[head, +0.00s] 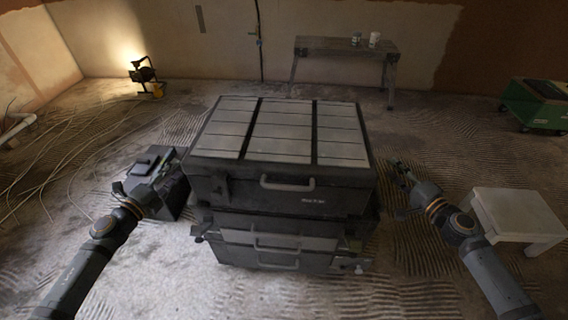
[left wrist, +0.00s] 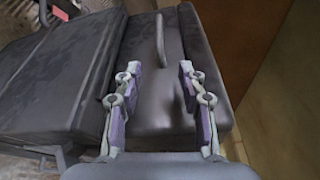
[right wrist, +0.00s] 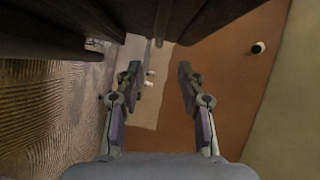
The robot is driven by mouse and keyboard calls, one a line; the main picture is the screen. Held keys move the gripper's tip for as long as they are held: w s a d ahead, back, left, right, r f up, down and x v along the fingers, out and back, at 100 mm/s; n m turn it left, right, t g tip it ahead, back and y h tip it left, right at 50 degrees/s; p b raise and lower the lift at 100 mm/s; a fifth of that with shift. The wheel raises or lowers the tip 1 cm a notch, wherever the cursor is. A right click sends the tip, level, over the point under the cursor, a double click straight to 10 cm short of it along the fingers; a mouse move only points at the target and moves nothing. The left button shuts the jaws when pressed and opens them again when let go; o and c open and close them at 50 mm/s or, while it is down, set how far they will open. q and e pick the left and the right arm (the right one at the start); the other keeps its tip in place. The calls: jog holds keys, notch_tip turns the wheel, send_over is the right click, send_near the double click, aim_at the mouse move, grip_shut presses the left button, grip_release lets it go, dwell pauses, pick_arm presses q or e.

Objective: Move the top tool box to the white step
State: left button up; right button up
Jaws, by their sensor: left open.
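The top tool box (head: 275,185) is wide and dark, with grey lid panels and a front handle. It sits on a stack of lower drawer boxes (head: 275,240). The white step (head: 515,212) stands at the right, its top bare. My left gripper (head: 122,190) is open, left of the stack by a smaller dark case; in the left wrist view its fingers (left wrist: 155,85) are apart over a dark surface with an upright handle (left wrist: 161,40). My right gripper (head: 400,172) is open and empty, just right of the top box; its fingers (right wrist: 158,85) are apart.
A small dark case (head: 165,185) stands left of the stack. Cables (head: 70,165) lie on the left floor near a lit work lamp (head: 143,75). A bench (head: 345,50) with cups is at the back; a green bin (head: 540,105) is far right.

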pick_arm(q)
jog(key=x, duration=1)
jog(key=shift+w+f, duration=0.1)
jog(key=shift+w, duration=0.1)
pick_arm(e)
jog(key=x, duration=1)
jog(key=shift+w+a+f, duration=0.1)
jog(key=shift+w+f, duration=0.05)
jog(key=shift+w, duration=0.05)
pick_arm(q)
grip_shut()
pick_arm(e)
grip_shut()
